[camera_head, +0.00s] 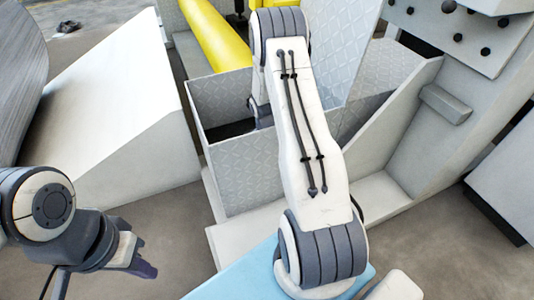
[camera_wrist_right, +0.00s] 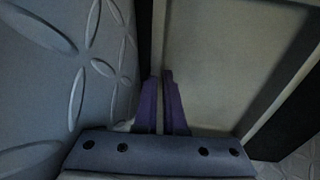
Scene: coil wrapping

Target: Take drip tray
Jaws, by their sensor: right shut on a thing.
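In the right wrist view my right gripper (camera_wrist_right: 161,98) has its two purple fingers close together on the thin edge of a pale, flat-bottomed piece with dark borders, which looks like the drip tray (camera_wrist_right: 225,55). In the head view my right arm reaches down into a grey patterned-metal enclosure (camera_head: 225,100), and the arm hides most of that gripper and the tray. My left gripper (camera_head: 140,262) hangs at the lower left over the floor, away from the enclosure. Its fingers are seen edge-on, so their opening is unclear.
A white sloped block (camera_head: 115,120) stands left of the enclosure, and a yellow roller (camera_head: 215,35) lies behind it. A grey machine frame with a dark-knobbed panel (camera_head: 460,35) rises at the right. A light blue surface (camera_head: 240,278) is at the bottom. Patterned metal is close beside the right gripper.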

